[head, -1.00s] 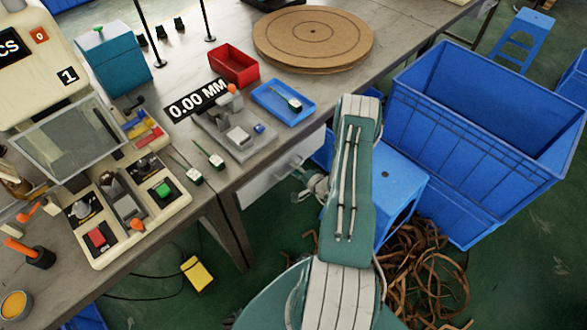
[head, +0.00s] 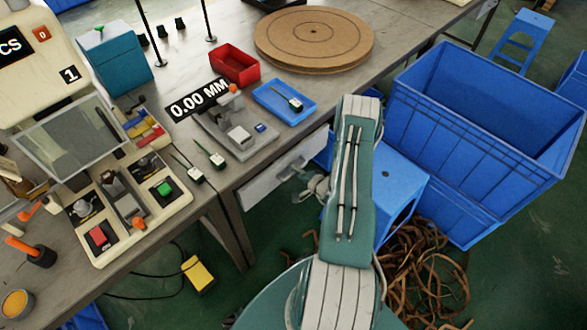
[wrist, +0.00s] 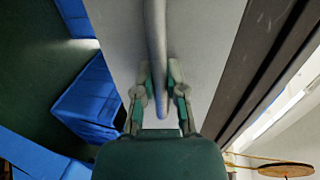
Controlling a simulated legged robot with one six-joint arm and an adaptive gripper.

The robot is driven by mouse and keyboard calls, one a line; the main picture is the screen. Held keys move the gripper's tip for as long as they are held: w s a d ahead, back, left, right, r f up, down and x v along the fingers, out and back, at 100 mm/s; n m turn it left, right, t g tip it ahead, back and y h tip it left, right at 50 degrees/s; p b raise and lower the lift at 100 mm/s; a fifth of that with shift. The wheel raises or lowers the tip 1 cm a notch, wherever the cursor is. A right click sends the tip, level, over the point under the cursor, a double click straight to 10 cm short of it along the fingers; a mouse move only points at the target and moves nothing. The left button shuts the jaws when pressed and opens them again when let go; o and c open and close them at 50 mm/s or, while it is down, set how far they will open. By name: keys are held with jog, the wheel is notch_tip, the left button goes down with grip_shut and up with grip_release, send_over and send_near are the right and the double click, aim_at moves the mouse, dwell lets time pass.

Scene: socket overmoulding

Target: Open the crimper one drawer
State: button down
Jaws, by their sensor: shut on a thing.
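The drawer (head: 262,187) is a pale grey panel under the front edge of the workbench in the head view. Its grey bar handle (wrist: 156,40) runs down the wrist view in front of the drawer face (wrist: 205,45). My gripper (wrist: 160,88) is shut on the handle near one end, with a finger on each side of the bar. In the head view my gripper (head: 314,186) is small, beside the drawer front and partly hidden by my arm. The drawer's inside cannot be made out.
The workbench (head: 230,172) carries a crimping machine (head: 130,215), a red bin (head: 234,66) and a blue tray (head: 284,102). A large blue crate (head: 470,150) and a blue stool (head: 400,185) stand right of my arm. Brown strips (head: 425,270) lie on the floor.

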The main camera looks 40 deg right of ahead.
jog(key=f+v, duration=0.3)
jog(key=v, duration=1.1)
jog(key=s+f+v, duration=0.1)
jog(key=f+v, duration=0.2)
jog(key=v, duration=1.2)
jog(key=shift+s, duration=0.45)
jog(key=shift+a+f, duration=0.1)
jog(key=c, duration=0.7)
grip_release()
jog(key=v, duration=1.2)
